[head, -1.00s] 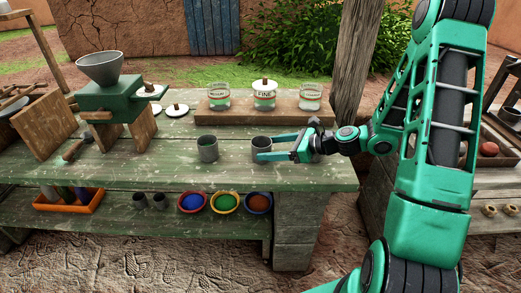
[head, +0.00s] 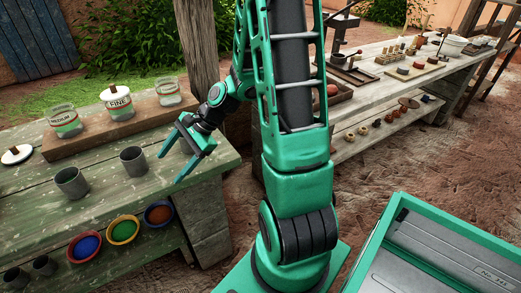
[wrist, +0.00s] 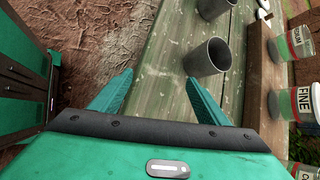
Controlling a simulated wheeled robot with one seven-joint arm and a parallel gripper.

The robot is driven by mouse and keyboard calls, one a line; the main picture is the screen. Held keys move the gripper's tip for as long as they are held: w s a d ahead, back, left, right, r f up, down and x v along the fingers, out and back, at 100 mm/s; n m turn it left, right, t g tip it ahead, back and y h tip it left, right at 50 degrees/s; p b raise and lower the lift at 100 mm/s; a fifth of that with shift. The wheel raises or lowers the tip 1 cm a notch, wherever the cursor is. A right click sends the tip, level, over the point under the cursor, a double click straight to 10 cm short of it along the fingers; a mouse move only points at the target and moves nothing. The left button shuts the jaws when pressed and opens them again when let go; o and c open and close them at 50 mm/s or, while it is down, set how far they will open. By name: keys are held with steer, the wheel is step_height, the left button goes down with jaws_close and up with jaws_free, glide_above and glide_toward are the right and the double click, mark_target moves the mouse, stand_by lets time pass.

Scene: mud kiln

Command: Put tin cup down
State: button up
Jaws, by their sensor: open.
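Two grey tin cups stand upright on the green worn bench (head: 105,195). The nearer tin cup (head: 134,163) is just left of my gripper, and the other tin cup (head: 71,183) is farther left. My gripper (head: 168,168) is open and empty at the bench's right end, apart from the cups. In the wrist view my gripper (wrist: 160,95) has its fingers spread, with the nearer tin cup (wrist: 207,58) beyond the right fingertip. The other tin cup (wrist: 214,8) is cut by the top edge.
A wooden riser (head: 115,127) behind the cups holds labelled jars, including a lidded FINE jar (head: 118,103). Pigment bowls (head: 123,229) sit on the lower shelf. A second bench (head: 385,85) with small items stands right.

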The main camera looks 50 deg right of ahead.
steer(key=s+d+r+n+g+h, duration=0.1)
steer(key=s+d+r+n+h, duration=0.1)
steer(key=s, duration=0.6)
steer(key=s+d+r+n+g+h, duration=0.2)
steer(key=s+d+r+n, duration=0.3)
steer(key=s, duration=0.4)
steer(key=s+d+r+n+g+h, duration=0.1)
steer(key=s+d+r+n+h, duration=0.2)
steer(key=s, duration=0.5)
steer(key=shift+s+d+r+n+g, duration=0.4)
steer(key=shift+d+r+n, duration=0.1)
steer(key=shift+d+n, duration=0.45)
steer(key=shift+w, duration=0.1)
steer(key=shift+w+f, duration=0.25)
steer(key=shift+w, duration=0.45)
